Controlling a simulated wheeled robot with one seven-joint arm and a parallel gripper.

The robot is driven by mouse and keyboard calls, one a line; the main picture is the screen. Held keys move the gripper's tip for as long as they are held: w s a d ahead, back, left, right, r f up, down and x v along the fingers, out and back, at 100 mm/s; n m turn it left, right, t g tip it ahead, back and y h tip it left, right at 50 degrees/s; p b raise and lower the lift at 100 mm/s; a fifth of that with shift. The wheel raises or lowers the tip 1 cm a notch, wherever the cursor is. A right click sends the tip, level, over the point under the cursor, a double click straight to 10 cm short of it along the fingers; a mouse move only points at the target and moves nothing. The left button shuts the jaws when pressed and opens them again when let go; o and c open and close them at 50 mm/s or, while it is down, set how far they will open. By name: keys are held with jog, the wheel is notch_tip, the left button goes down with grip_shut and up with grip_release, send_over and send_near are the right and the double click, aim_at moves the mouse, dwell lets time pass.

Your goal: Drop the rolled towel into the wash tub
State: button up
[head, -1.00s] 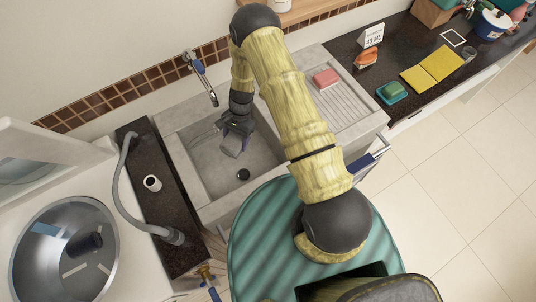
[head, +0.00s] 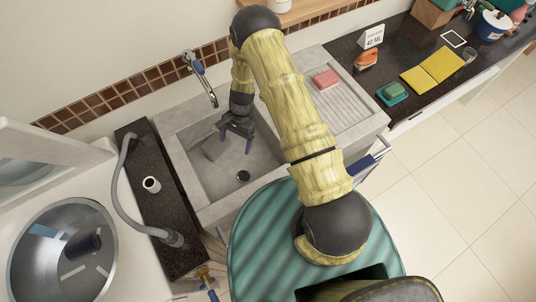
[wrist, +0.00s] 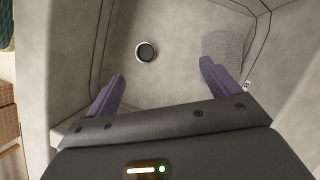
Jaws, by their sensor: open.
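The wash tub (head: 222,178) is a grey stone basin with a dark round drain; its floor also shows in the wrist view (wrist: 165,22). My gripper (head: 236,144) hangs over the tub, pointing down, with its purple fingers spread. In the wrist view my gripper (wrist: 163,72) has nothing between its fingertips. A grey speckled, roll-like piece (wrist: 226,50), which looks like the rolled towel, lies in the tub beyond the right finger. In the head view a grey shape (head: 213,149) left of the fingers seems to be the same piece, apart from them.
A faucet (head: 200,76) rises behind the tub. Right of it are a ribbed drainboard with pink soap (head: 326,79), then a dark counter with green soap (head: 392,91), an orange item (head: 366,59) and a yellow cloth (head: 433,67). A steel drum (head: 65,280) stands lower left.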

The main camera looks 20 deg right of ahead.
jog(key=b+v, duration=0.5)
jog(key=v, duration=1.2)
jog(key=shift+s, duration=0.1)
jog(key=s+d+r+n+t+h, duration=0.1)
jog(key=s+d+r+n+t, duration=0.2)
jog(key=s+r, duration=0.3)
jog(key=s+d+r+n+t+h, duration=0.2)
jog(key=s+d+r+n, duration=0.3)
jog(key=s, duration=0.6)
jog(key=shift+s+d+r+n+t+b, duration=0.3)
jog(key=shift+d+r+n+t, duration=0.15)
jog(key=shift+r, duration=0.4)
